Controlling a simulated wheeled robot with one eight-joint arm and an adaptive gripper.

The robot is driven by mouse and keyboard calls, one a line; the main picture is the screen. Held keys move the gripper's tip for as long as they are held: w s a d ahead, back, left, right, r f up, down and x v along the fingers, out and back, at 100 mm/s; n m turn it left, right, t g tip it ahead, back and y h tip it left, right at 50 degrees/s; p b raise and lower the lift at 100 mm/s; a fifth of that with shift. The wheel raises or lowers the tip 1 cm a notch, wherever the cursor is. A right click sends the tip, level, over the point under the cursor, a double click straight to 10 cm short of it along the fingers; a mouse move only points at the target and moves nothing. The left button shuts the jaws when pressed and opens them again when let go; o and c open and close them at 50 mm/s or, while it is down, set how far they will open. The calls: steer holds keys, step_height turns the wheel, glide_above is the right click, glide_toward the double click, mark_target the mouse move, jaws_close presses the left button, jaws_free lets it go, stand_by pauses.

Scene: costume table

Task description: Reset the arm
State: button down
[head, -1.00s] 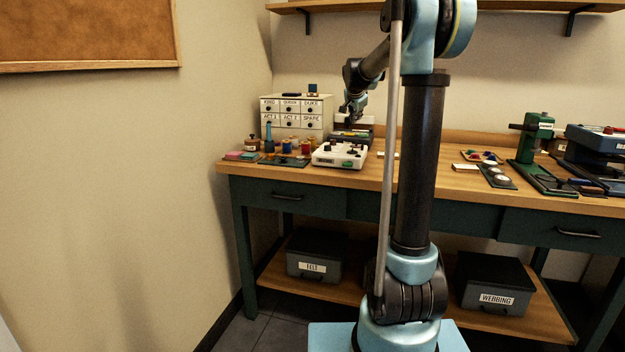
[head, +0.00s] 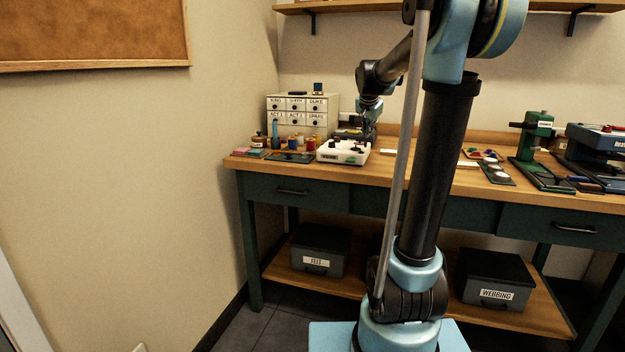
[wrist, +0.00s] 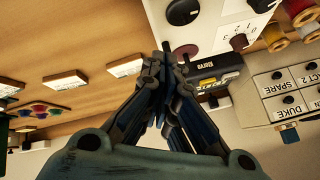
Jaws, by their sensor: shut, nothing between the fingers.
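My gripper (wrist: 168,62) is shut and empty in the wrist view, its dark fingertips together. In the head view my gripper (head: 367,132) hangs above the back of the workbench (head: 420,172), just right of the white control box (head: 343,152). The fingers are small and dark there, against a dark device behind them. In the wrist view the white control box (wrist: 215,25) with its knobs is at the top, and a dark labelled device (wrist: 212,78) lies just beyond the fingertips. I cannot tell how high the fingertips are above the bench.
A labelled drawer cabinet (head: 303,112) stands at the bench's back left, with spools (head: 292,143) before it. A green press (head: 533,135) and a blue machine (head: 598,145) stand at the right. A shelf (head: 480,8) runs above. Flat white cards (wrist: 67,80) lie on the bench.

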steer(key=s+f+n+g, duration=0.1)
steer(key=s+f+n, duration=0.2)
steer(key=s+f, duration=0.5)
steer(key=s+a+f+n+g+y, duration=0.1)
steer(key=s+f, duration=0.8)
steer(key=s, duration=1.2)
steer(key=s+a+f+n+g, duration=0.1)
steer(key=s+f+n+g, duration=0.2)
steer(key=s, duration=1.1)
step_height(320, 180, down, 6)
steer(key=shift+s+r+n+y, duration=0.15)
steer(key=shift+s+n+y, duration=0.2)
steer(key=shift+n, duration=0.85)
steer(key=shift+w, duration=0.1)
